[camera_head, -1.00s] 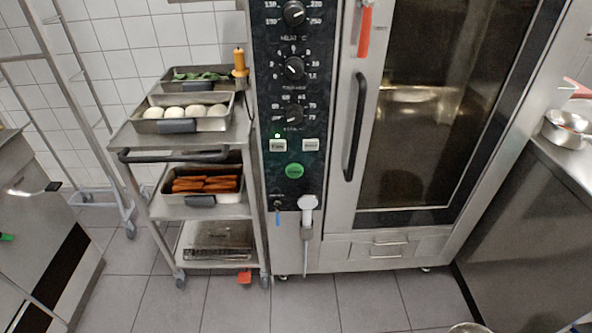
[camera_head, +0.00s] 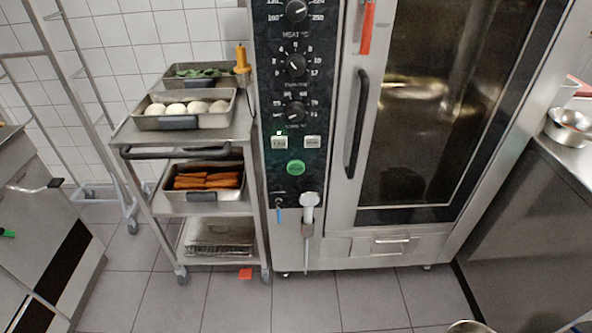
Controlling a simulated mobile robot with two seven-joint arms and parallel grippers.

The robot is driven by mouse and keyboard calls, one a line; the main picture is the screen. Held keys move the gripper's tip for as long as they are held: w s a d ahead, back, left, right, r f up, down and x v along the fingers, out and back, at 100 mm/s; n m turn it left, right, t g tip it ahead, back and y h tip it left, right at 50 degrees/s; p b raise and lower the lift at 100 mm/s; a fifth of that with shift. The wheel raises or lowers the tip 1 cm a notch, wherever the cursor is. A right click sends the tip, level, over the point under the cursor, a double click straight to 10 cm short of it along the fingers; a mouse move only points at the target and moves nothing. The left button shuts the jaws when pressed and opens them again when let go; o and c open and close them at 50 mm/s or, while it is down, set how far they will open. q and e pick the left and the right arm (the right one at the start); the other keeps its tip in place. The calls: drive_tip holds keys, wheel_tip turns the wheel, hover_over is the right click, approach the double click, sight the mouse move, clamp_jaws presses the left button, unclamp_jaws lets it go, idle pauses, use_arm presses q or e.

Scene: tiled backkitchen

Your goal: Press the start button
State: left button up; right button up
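A round green button (camera_head: 296,168), which looks like the start button, sits low on the black control panel (camera_head: 272,100) of a tall steel oven. Its lettering is too blurred to read. Two small pale rectangular buttons sit just above it, one at the left (camera_head: 279,142) and one at the right (camera_head: 312,142). A small green light glows above the left one. Black dials line the panel higher up. Neither of my grippers shows in the head view, so nothing of mine touches the panel.
The oven's glass door (camera_head: 430,110) is shut, with a black vertical handle (camera_head: 357,125). A hose nozzle (camera_head: 310,201) hangs below the panel. A steel trolley (camera_head: 133,131) with food pans stands left. A steel counter (camera_head: 570,160) stands right.

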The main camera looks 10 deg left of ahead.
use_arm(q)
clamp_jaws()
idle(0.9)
